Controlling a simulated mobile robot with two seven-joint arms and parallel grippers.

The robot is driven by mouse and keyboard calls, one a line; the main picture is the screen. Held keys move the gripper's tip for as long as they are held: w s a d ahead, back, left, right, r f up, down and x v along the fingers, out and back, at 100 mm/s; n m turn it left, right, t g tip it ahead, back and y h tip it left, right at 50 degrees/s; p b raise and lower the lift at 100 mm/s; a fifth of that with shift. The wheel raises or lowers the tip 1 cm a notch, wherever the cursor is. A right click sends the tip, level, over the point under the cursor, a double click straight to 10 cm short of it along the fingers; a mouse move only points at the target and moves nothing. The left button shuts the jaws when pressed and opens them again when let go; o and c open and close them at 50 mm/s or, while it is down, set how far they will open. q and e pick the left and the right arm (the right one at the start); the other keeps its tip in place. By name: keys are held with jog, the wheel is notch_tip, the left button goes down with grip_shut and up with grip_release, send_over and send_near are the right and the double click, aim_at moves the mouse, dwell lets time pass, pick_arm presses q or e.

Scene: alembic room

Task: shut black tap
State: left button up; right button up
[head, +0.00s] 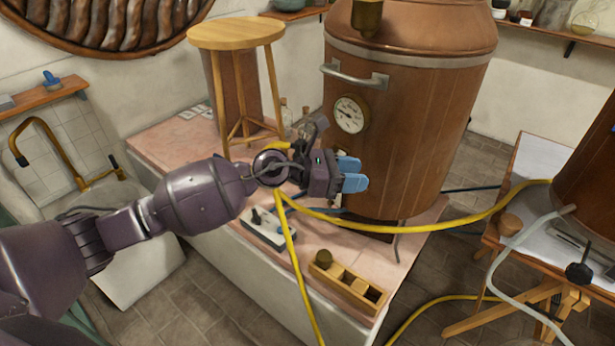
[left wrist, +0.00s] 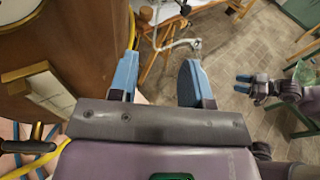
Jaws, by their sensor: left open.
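A black round knob, which looks like the black tap (head: 579,273), is at the far right in the head view, low by the right copper vessel (head: 588,165). A small dark knob at the top of the left wrist view may be the same one. My left gripper (head: 354,175) is open and empty, its blue fingers in front of the large copper boiler (head: 420,130), well left of that knob. In the left wrist view its fingers (left wrist: 160,82) stand apart over the floor. My right gripper (left wrist: 243,84) is small there, at the right; its opening is unclear.
Yellow hoses (head: 425,224) run below my left gripper and across to the right table (head: 522,165). A pale tube (head: 515,240) hangs by the knob. A wooden stool (head: 236,34) and a wooden box (head: 347,285) stand on the pink tiled platform (head: 160,138).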

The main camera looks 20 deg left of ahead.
pick_arm(q)
jog(key=w+a+f+m+y, duration=0.3)
jog(key=a+m+y, duration=0.3)
jog(key=a+m, duration=0.15)
jog(key=w+a+f+m+y, duration=0.3)
jog(key=a+m+y, duration=0.4)
jog(key=m, duration=0.2)
jog(key=shift+g, duration=0.3)
jog(key=x, duration=1)
jog(key=shift+w+f, duration=0.15)
jog(key=shift+w, duration=0.25)
